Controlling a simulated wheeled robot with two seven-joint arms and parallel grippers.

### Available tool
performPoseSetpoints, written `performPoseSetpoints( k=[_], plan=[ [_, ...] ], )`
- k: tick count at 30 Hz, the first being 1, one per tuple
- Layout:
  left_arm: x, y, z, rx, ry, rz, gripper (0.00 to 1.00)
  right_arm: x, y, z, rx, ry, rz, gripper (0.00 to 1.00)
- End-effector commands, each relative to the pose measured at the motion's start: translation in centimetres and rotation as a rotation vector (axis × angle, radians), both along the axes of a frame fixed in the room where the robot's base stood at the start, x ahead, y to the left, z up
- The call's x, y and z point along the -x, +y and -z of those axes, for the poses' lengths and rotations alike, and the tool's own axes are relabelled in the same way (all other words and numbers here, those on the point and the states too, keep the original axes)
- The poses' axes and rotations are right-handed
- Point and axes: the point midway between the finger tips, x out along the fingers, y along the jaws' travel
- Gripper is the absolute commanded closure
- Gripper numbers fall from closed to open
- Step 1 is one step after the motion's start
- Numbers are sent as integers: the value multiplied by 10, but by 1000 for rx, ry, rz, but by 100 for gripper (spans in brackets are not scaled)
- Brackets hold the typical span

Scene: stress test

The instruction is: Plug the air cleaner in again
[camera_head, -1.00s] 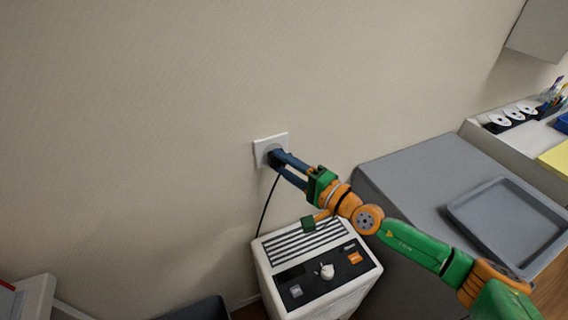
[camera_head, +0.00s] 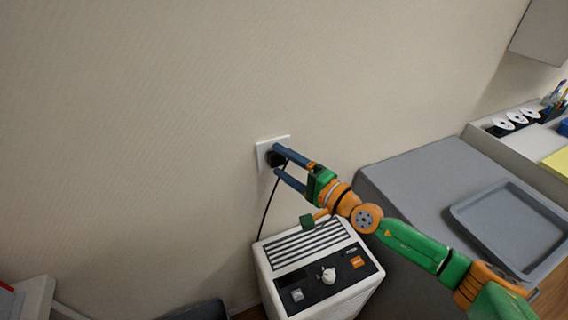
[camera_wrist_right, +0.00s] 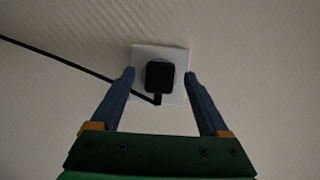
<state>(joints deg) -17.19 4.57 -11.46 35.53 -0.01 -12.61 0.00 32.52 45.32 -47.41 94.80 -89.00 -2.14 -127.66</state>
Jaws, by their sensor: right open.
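The black plug (camera_head: 273,158) sits in the white wall outlet (camera_head: 262,147), its back facing out from the wall. It also shows in the right wrist view (camera_wrist_right: 159,77), against the outlet plate (camera_wrist_right: 147,55). My right gripper (camera_head: 277,160) is open, with its blue fingers on either side of the plug and a gap to it on both sides. The right wrist view shows both fingertips (camera_wrist_right: 160,76) apart from the plug. The black cord (camera_head: 268,206) runs from the plug down behind the white air cleaner (camera_head: 262,268). My left gripper is in neither view.
A grey cabinet (camera_head: 405,180) with a grey tray (camera_head: 462,212) on it stands right of the air cleaner. A shelf with discs (camera_head: 517,118) is farther right. The wall (camera_head: 130,120) left of the outlet is bare.

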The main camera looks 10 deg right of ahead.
Motion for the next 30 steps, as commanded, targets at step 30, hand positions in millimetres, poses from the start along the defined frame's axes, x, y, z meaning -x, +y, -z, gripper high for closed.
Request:
performPoseSetpoints(
  k=[30],
  plan=[
    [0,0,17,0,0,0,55,59,-39,0,0,0,0,21]
  ],
)
